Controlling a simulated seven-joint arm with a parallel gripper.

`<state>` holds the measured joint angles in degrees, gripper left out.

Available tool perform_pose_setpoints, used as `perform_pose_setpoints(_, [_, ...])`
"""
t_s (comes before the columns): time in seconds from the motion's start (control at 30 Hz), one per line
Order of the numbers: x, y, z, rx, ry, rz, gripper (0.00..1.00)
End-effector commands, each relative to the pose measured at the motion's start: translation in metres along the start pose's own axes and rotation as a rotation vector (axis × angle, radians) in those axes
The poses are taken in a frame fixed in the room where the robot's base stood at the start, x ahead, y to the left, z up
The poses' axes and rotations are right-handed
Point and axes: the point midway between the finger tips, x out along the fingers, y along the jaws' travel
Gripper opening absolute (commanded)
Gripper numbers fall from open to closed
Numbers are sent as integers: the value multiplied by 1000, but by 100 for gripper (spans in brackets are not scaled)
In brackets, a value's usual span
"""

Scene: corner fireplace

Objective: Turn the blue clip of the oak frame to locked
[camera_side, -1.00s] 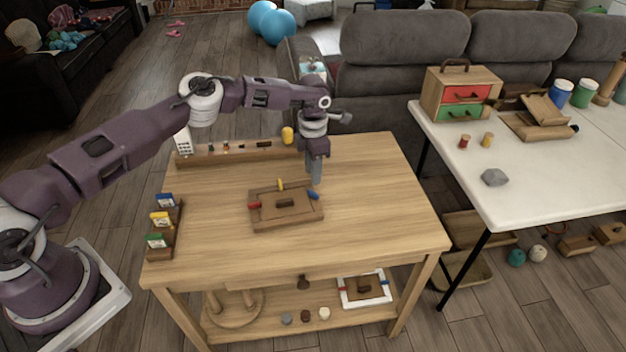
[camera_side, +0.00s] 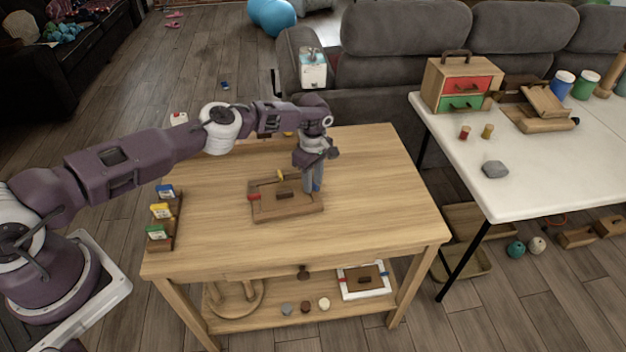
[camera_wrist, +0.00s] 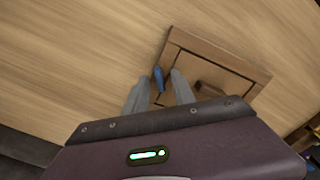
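The oak frame (camera_side: 285,213) lies flat on the wooden table; it also shows in the wrist view (camera_wrist: 215,49). Its blue clip (camera_wrist: 158,78) sits at the frame's edge in the wrist view, between my two fingertips with a small gap on each side. My gripper (camera_side: 312,187) points down at the frame's right side in the side view, where the fingers largely hide the blue clip. In the wrist view my gripper (camera_wrist: 159,83) is open. The red clip (camera_side: 254,197) is on the frame's left side, the yellow clip (camera_side: 280,175) at its far side.
A rack with blue, yellow and green cards (camera_side: 160,224) stands at the table's left edge. A white-bordered frame (camera_side: 346,291) lies on the lower shelf. A white table (camera_side: 540,180) stands to the right. The tabletop right of the oak frame is clear.

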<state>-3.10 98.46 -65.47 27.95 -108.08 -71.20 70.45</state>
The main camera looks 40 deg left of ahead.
Motion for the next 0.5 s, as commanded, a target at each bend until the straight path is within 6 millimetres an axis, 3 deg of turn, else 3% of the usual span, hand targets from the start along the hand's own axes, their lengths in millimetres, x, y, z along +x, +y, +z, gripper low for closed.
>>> perform_pose_setpoints(0.1, [0, 0, 0, 0, 0, 0, 29])
perform_pose_setpoints(0.27, [0, 0, 0, -1, 0, 0, 0])
perform_pose_setpoints(0.5, [-1, 0, 0, -3, 0, 0, 0])
